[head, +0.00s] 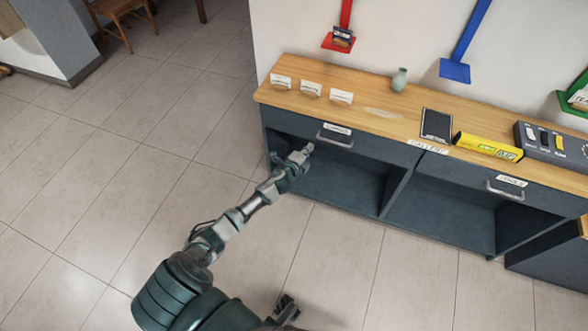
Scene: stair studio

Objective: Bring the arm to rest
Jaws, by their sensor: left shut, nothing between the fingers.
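My left arm comes in from the bottom left and reaches toward the dark cabinet. My left gripper (304,151) is shut and empty. In the picture it lies in front of the cabinet's left open bay, just below and left of the left drawer handle (335,138). I cannot tell whether it touches the cabinet.
Red (339,41) and blue (455,70) holders hang behind. Tiled floor (130,170) is clear at left.

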